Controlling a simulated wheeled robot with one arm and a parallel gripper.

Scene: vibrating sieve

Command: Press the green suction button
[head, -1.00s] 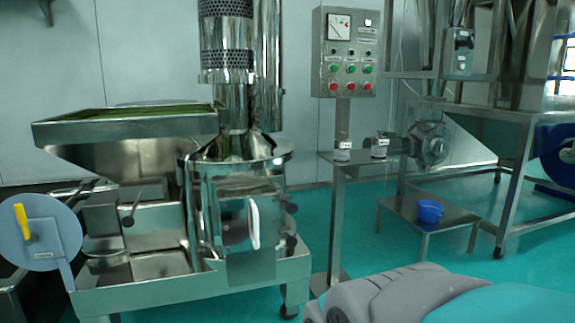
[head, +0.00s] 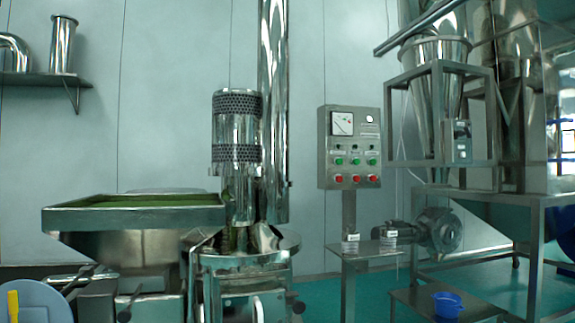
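A steel control panel (head: 349,147) stands on a post right of centre in the head view. It has a dial gauge (head: 342,123) at upper left, a row of three green buttons (head: 355,162) and a row of three red buttons (head: 355,180) below. Small labels sit above the green buttons, but they are too small to read, so I cannot tell which one is for suction. My gripper is not in view.
A steel sieve machine (head: 130,216) with a green-filled tray stands at left. A small shelf with two containers (head: 366,248) is attached below the panel. A steel frame with a blower motor (head: 432,230) and a blue bowl (head: 447,305) are at right.

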